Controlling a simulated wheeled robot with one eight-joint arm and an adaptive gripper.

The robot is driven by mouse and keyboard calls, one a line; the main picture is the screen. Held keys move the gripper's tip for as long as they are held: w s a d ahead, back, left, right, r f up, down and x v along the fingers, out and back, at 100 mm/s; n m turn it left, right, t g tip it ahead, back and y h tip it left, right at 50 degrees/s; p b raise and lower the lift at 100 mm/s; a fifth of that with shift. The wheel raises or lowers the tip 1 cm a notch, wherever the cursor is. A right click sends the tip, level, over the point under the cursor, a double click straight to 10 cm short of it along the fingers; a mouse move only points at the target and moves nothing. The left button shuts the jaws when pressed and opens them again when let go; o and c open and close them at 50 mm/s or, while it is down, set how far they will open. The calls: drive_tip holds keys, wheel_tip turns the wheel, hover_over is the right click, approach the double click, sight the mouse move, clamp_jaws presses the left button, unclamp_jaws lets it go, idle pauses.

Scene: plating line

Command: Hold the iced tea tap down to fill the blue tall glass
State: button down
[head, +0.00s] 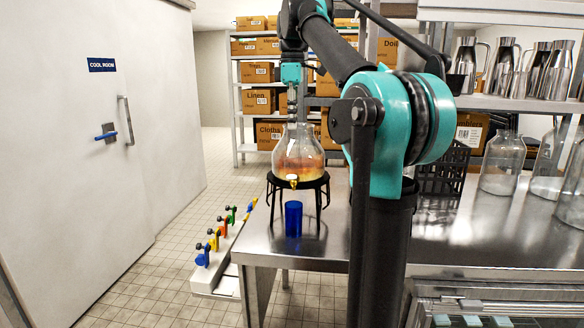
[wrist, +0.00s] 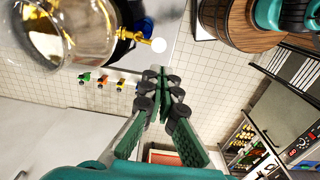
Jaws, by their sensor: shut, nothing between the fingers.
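The iced tea dispenser (head: 298,155) is a clear glass jar of amber liquid on a black stand (head: 272,178). Its brass tap (head: 292,181) faces the front; in the wrist view the tap (wrist: 139,39) ends in a pale round knob (wrist: 159,45). The blue tall glass (head: 293,219) stands upright on the steel table below the tap; in the wrist view a dark blue part of it shows behind the tap. My gripper (wrist: 163,76) is shut and empty, its fingertips apart from the knob in the picture. In the head view my wrist hangs above the dispenser.
Coloured valves (head: 215,238) stand on a low rail left of the steel table (head: 262,248). A black crate (head: 443,170) and clear bottles (head: 502,165) stand at right. A wooden barrel (wrist: 243,22) shows in the wrist view.

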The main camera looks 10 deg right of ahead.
sight(291, 178)
wheel_tip(291, 178, down, 14)
idle(0.6)
drive_tip(key=shift+s+a+f+t, duration=0.1)
drive_tip(key=shift+s+f+t, duration=0.25)
drive_tip(key=shift+t, duration=0.35)
drive_tip(key=shift+s+a+f+t+h, duration=0.2)
drive_tip(key=shift+s+f+t+h, duration=0.25)
drive_tip(key=shift+t, duration=0.35)
drive_tip(key=shift+s+f+t+h, duration=0.25)
drive_tip(key=shift+f+t+h, duration=0.1)
drive_tip(key=shift+f+t, duration=0.8)
drive_tip(key=shift+r, duration=0.3)
idle(0.7)
drive_tip(key=shift+r, duration=0.65)
drive_tip(key=shift+a, duration=0.1)
